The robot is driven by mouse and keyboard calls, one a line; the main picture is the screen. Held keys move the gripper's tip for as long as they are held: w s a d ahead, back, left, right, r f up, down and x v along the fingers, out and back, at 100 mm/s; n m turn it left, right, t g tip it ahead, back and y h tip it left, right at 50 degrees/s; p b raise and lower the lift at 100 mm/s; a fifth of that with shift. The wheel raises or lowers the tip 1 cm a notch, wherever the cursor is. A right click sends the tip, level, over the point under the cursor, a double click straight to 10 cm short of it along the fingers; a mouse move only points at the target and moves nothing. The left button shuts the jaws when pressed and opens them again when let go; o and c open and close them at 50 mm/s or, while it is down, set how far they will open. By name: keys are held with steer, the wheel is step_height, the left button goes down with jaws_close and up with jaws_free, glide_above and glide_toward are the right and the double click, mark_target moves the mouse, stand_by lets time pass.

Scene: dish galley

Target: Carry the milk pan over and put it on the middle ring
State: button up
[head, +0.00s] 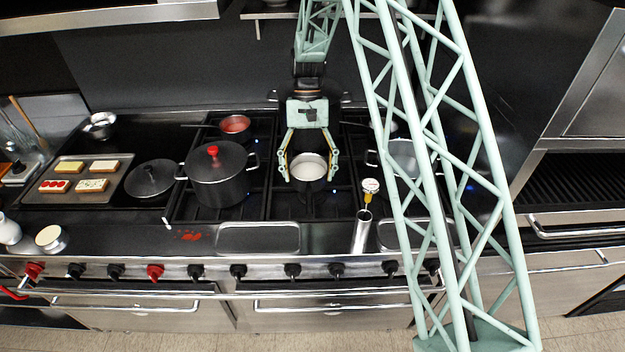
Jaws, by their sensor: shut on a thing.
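The milk pan (308,178) is a small dark pan with white contents, near the middle of the stove in the head view. My gripper (308,164) reaches down over it with one finger on each side and is shut on it. The pan looks upright. It is over the middle part of the black grates (268,190); I cannot tell whether its base touches them. The ring under it is mostly hidden by the pan.
A large lidded pot (216,182) stands left of the pan, and a red-filled saucepan (235,125) behind it. A steel pot (402,155) stands to the right, partly behind my arm.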

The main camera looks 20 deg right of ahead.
steer(key=shift+w+d, duration=0.4)
steer(key=shift+d, duration=0.4)
steer(key=shift+f, duration=0.15)
steer(key=shift+f, duration=1.65)
steer(key=shift+f, duration=0.15)
steer(key=o, duration=1.7)
steer(key=shift+c, duration=0.2)
steer(key=v, duration=1.2)
